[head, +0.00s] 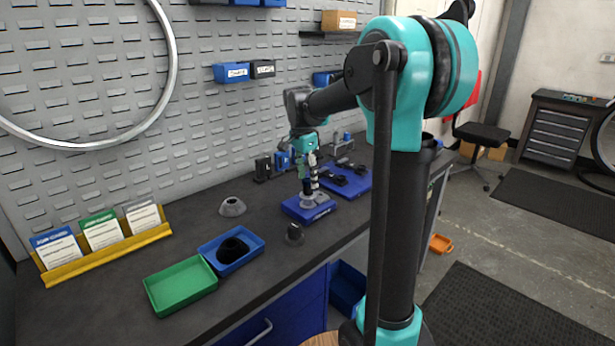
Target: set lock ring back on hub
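My gripper (308,186) points down over the blue block (322,212) on the dark workbench. A grey, round-based part, which looks like the hub (309,202), sits on this block, right under my fingertips. A dark upright piece shows at the fingertips. I cannot tell whether it is held or is part of the hub. I cannot make out the lock ring for certain. A black ring-like part (232,247) lies in the blue tray (258,253). The gap between my fingers is too small to judge.
A grey cone-shaped part (232,207) and a small dark part (295,234) stand on the bench near the block. A green tray (181,284) and a yellow card rack (104,256) are at the left. A blue mat (345,182) with dark tools lies behind.

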